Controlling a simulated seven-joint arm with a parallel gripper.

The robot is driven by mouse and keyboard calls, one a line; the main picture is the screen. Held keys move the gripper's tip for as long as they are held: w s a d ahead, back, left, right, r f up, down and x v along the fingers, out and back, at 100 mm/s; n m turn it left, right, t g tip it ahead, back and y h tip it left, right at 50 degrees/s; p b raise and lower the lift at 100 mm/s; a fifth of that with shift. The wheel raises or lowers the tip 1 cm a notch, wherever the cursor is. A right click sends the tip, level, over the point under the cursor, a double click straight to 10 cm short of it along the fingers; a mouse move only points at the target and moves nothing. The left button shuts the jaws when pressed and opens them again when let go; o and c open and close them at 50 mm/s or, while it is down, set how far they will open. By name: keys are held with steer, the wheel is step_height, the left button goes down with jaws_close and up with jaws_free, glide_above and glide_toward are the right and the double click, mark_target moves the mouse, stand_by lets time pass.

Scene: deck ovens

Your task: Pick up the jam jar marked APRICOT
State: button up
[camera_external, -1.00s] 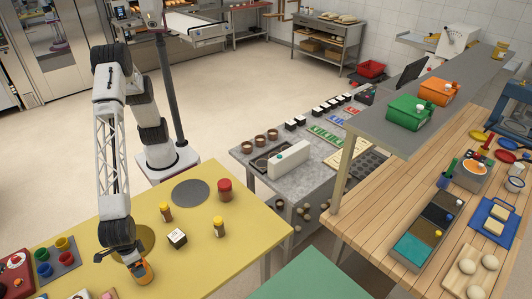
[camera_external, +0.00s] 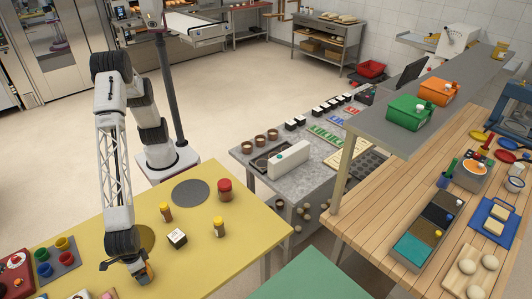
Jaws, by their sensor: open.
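An orange jar (camera_external: 151,270) stands near the front of the yellow table, mostly hidden by my gripper; its label cannot be read from here. My gripper (camera_external: 141,277) points down at this jar and is open. Its fingers are low, at or beside the jar; I cannot tell whether they are on both sides of it. A larger red-lidded jar (camera_external: 224,189) stands at the table's back right. No lettering on it is legible.
The yellow table (camera_external: 250,238) also holds two small yellow jars (camera_external: 166,212) (camera_external: 218,227), a dark-and-white cube (camera_external: 177,238), a grey disc (camera_external: 190,193) and a tray of coloured cups (camera_external: 57,260) at left.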

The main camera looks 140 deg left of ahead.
stand_by(0.4)
steer(key=c, duration=1.1)
steer(key=shift+r, duration=0.15)
steer(key=shift+c, duration=0.2)
steer(key=shift+r, duration=0.75)
step_height(320, 180, up, 2)
steer(key=shift+r, duration=0.1)
steer(key=s+a, duration=0.3)
steer(key=s, duration=0.4)
steer(key=s+a+r, duration=0.1)
steer(key=s+a, duration=0.3)
steer(key=s, duration=0.3)
steer(key=shift+s+a, duration=0.1)
